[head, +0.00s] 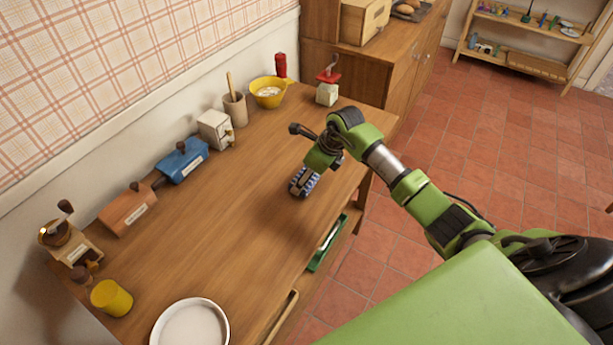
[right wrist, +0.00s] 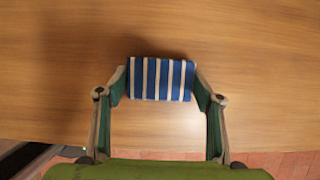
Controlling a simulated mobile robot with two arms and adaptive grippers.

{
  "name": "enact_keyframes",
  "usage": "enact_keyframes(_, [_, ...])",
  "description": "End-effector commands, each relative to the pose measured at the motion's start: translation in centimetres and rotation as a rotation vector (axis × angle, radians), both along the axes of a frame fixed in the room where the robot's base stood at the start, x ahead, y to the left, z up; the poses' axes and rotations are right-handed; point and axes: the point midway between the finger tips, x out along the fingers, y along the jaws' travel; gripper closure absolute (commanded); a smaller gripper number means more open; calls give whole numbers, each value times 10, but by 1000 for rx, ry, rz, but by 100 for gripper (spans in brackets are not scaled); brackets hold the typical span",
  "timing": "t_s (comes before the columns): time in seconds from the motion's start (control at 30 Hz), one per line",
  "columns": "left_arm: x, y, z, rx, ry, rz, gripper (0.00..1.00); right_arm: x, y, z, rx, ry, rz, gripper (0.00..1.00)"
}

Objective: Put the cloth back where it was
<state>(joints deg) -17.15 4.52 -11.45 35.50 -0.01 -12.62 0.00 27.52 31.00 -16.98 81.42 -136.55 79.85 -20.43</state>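A folded or rolled cloth (right wrist: 161,79) with blue and white stripes is between the fingertips of my right gripper (right wrist: 161,88) in the right wrist view. The green finger pads meet its two ends, so the gripper looks shut on it. I cannot tell whether the cloth touches the tabletop. My left gripper is not in view.
Along the wall stand a coffee grinder (head: 70,243), several small boxes, a beige crock (head: 235,110), a yellow bowl (head: 268,92) and a red-topped grinder (head: 327,92). A yellow cup (head: 111,298) and white dish (head: 190,326) are near the front. The table's middle is clear.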

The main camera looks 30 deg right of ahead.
Motion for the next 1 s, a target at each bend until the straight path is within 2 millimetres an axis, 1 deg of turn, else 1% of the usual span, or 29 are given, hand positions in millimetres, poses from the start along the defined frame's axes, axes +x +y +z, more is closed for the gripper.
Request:
enact_keyframes(0.03, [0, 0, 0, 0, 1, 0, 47, 0, 0, 0, 0, 0, 0, 27])
enact_keyframes(0.07, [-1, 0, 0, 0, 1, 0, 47, 0, 0, 0, -1, 1, 0, 23])
enact_keyframes(0.37, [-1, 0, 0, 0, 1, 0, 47, 0, 0, 0, 0, 0, -1, 23])
enact_keyframes(0.47, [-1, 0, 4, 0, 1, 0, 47, 0, 0, 5, 0, 0, -1, 23])
enact_keyframes(0.53, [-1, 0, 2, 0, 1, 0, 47, -1, -2, 10, -1, -4, -1, 23])
enact_keyframes(0.67, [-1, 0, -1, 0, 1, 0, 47, -9, -7, 31, -4, -5, 1, 23])
enact_keyframes(0.9, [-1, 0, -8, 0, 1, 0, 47, -27, -18, 79, -4, -4, 0, 23])
enact_keyframes(1.0, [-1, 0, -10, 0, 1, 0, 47, -32, -20, 95, -2, -2, 0, 23])
